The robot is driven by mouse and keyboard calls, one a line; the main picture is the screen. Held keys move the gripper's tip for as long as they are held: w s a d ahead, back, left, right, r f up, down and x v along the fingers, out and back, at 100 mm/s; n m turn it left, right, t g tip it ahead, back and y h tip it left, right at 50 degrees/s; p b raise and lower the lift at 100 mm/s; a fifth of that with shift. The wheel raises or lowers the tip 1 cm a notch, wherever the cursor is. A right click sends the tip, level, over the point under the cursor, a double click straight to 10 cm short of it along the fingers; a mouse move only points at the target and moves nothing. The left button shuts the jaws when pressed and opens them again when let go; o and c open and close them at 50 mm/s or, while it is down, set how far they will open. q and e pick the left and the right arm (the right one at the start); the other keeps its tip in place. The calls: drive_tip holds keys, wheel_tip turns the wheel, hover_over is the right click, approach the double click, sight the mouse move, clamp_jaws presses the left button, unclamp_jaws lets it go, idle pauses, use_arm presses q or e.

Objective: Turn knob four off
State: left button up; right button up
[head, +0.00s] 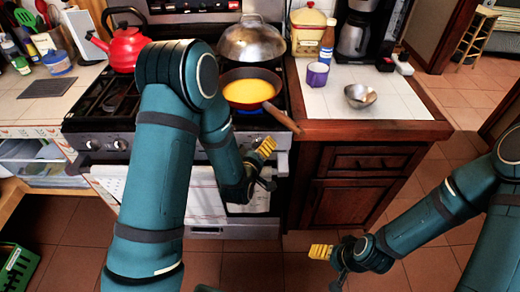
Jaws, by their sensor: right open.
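The stove (205,231) has a front panel with dark knobs. Two knobs show at its left, one (92,144) near the corner and one (120,144) beside it. The other knobs are hidden behind my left arm and gripper, so I cannot tell which one is knob four. A blue flame (249,113) burns under the pan at the right front burner. My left gripper (266,163) is in front of the right end of the stove panel. Its jaw opening is unclear. My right gripper (327,264) is open and empty, low over the floor at right.
A pan (277,90) of yellow food sits on the stove, its wooden handle (283,118) jutting toward the counter. A red kettle (127,48) and a domed lid (251,42) stand behind. The right counter (330,106) holds a purple cup (317,74) and a metal bowl (361,97).

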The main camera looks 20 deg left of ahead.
use_arm(q)
drive_tip(key=shift+w+f, duration=0.15)
drive_tip(key=shift+w, duration=0.3)
drive_tip(key=shift+c, duration=0.3)
drive_tip(key=c, duration=1.1)
